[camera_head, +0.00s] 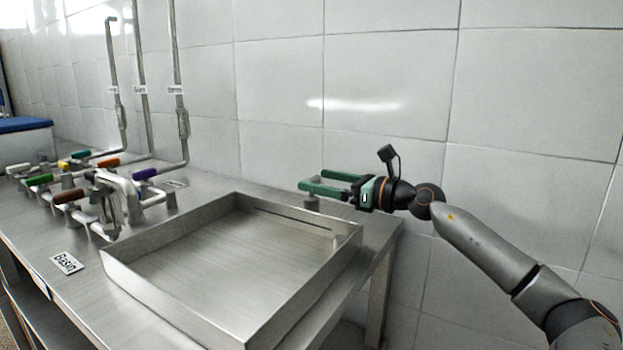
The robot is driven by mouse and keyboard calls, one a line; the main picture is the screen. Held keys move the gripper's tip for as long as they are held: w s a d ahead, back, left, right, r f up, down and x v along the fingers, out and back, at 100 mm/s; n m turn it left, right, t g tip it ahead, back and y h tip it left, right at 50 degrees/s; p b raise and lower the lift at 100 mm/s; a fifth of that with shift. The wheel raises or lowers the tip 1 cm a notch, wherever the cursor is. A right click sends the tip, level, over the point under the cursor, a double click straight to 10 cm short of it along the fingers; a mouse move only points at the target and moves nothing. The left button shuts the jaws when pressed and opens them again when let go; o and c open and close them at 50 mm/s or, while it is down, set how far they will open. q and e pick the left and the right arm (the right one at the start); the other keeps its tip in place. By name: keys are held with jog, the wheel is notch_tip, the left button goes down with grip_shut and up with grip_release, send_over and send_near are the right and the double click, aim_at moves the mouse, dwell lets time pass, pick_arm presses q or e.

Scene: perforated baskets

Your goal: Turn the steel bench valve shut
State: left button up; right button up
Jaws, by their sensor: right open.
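A cluster of bench valves (103,193) with coloured lever handles stands on the left of the steel bench. Handles include a brown one (71,197), a green one (39,180), a purple one (145,173) and an orange-red one (108,163). I cannot tell which valve is the steel one. My right gripper (311,179) has green fingers, open, reaching left over the bench's back right, behind the basin and well right of the valves. A small grey piece (311,203) shows just under its nearer finger; I cannot tell whether they touch. My left gripper is out of view.
A square steel basin (232,277) with raised walls fills the bench's right part. Labelled vertical pipes (181,110) rise by the tiled wall (390,90). A blue-topped block (24,125) stands at far left.

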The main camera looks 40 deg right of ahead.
jog(key=shift+p+x, duration=0.45)
jog(key=shift+x, duration=0.35)
jog(key=shift+w+a, duration=0.15)
jog(key=shift+w, duration=0.45)
jog(key=shift+c, duration=0.2)
